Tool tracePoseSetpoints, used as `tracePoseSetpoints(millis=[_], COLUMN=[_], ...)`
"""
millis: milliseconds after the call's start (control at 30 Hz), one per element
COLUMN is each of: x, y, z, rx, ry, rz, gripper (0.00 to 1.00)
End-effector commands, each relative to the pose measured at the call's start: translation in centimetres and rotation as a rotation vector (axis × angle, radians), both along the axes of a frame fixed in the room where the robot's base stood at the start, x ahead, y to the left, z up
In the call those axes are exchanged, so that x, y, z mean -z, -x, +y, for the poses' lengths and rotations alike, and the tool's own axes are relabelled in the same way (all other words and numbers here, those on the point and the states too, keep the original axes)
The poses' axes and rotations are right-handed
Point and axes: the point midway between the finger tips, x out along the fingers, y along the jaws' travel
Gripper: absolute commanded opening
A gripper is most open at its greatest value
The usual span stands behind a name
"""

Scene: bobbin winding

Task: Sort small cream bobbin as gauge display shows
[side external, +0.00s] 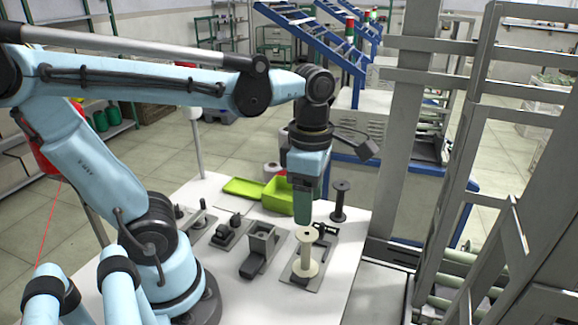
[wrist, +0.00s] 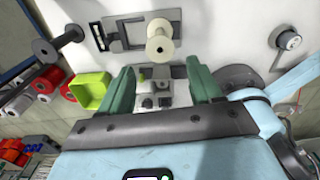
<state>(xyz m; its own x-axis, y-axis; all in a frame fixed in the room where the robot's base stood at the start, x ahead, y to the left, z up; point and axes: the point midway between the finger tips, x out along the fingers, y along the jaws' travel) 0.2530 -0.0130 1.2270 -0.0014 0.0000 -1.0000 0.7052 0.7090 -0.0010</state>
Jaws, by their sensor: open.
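The cream bobbin (side external: 305,252) stands upright on a grey plate near the front of the white table. It also shows in the wrist view (wrist: 159,42), beyond the fingertips. My gripper (side external: 303,214) points down above and slightly behind the bobbin in the side view. Its green fingers are spread wide in the wrist view (wrist: 162,84), with nothing held between them. No readable gauge display shows in the side view. A dark panel with a green edge (wrist: 150,174) is cut off at the bottom of the wrist view; I cannot read it.
A dark bobbin (side external: 340,200) stands at the table's right back. A lime green bin (side external: 278,196) and a flat green tray (side external: 243,188) lie at the back. A grey block fixture (side external: 262,246) stands left of the cream bobbin. Metal framing (side external: 400,130) rises beyond the table's right edge.

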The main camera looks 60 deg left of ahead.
Motion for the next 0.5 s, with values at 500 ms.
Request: tracePoseSetpoints(millis=[500], x=[4.2], y=[-0.1], z=[0.0], rx=[0.002], ry=[0.0], rz=[-0.001], gripper=[0.64])
